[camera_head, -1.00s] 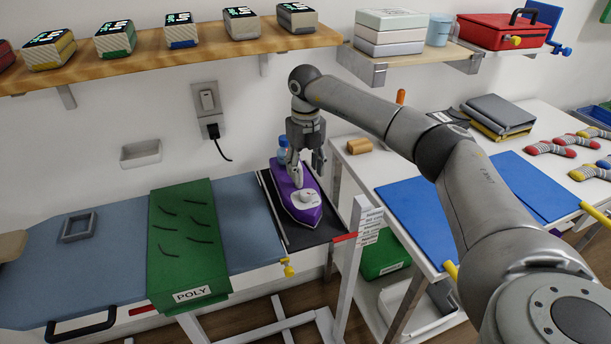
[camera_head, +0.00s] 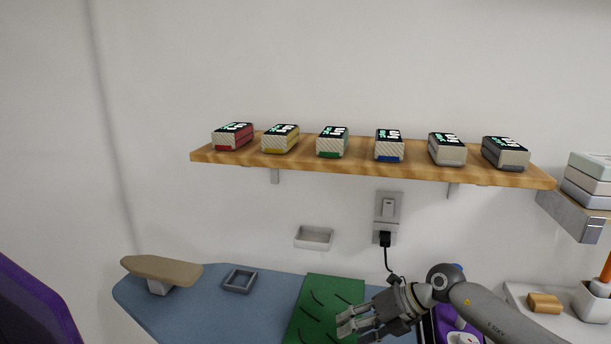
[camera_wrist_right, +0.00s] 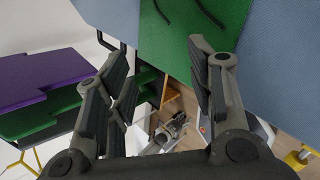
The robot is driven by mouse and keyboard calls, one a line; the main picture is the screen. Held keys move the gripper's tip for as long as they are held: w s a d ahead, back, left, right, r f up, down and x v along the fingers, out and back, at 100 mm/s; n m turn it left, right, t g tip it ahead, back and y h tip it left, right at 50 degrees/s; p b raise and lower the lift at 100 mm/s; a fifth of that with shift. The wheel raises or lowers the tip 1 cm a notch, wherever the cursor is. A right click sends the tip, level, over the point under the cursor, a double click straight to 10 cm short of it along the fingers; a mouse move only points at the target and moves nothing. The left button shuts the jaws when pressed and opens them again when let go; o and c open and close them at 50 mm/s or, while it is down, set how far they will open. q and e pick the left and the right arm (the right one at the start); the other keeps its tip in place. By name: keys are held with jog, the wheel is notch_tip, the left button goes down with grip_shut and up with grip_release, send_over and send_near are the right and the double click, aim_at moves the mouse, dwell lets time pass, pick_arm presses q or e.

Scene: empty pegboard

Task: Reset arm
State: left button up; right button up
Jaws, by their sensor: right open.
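My right arm (camera_head: 505,315) comes in from the lower right in the head view. My right gripper (camera_head: 350,326) is at the bottom of that view, in front of the green cloth (camera_head: 325,292) on the blue ironing board (camera_head: 185,305). In the right wrist view the gripper (camera_wrist_right: 158,65) has its fingers spread wide with nothing between them. The green cloth (camera_wrist_right: 182,45) and the blue board (camera_wrist_right: 284,70) lie beyond the fingers there. A purple iron (camera_head: 455,339) is partly hidden behind my arm and cut off by the frame. My left gripper is not in view.
A wooden shelf (camera_head: 365,170) holds several small boxes above the board. A switch and plug (camera_head: 387,225) and a white wall dish (camera_head: 314,238) sit below it. A small sleeve board (camera_head: 162,270) and a grey square frame (camera_head: 239,281) are at left. A purple surface (camera_head: 35,305) fills the lower-left corner.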

jog(key=s+a+r+m+t+y, duration=0.3)
jog(key=a+r+m+t+y, duration=0.55)
jog(key=a+r, duration=0.3)
jog(key=s+d+f+m+t+h, duration=0.25)
jog(key=d+f+m+h, duration=0.45)
jog(key=m, duration=0.4)
jog(key=s+d+f+m+t+h, duration=0.2)
jog(key=s+d+f+m+h, duration=0.25)
jog(key=d+m+h, duration=0.55)
jog(key=s+d+f+m+g, duration=0.25)
jog(key=s+f+g, duration=0.35)
jog(key=s, duration=0.6)
jog(key=s+d+f+m+g, duration=0.1)
jog(key=s+f+m+g, duration=0.35)
jog(key=s, duration=0.75)
notch_tip(320, 180, down, 29)
jog(key=s+n+g, duration=0.2)
jog(key=g, duration=0.1)
jog(key=s+d+f, duration=0.2)
jog(key=s+f, duration=1.4)
jog(key=s, duration=0.1)
jog(key=shift+d+g, duration=0.4)
jog(key=shift+g, duration=0.05)
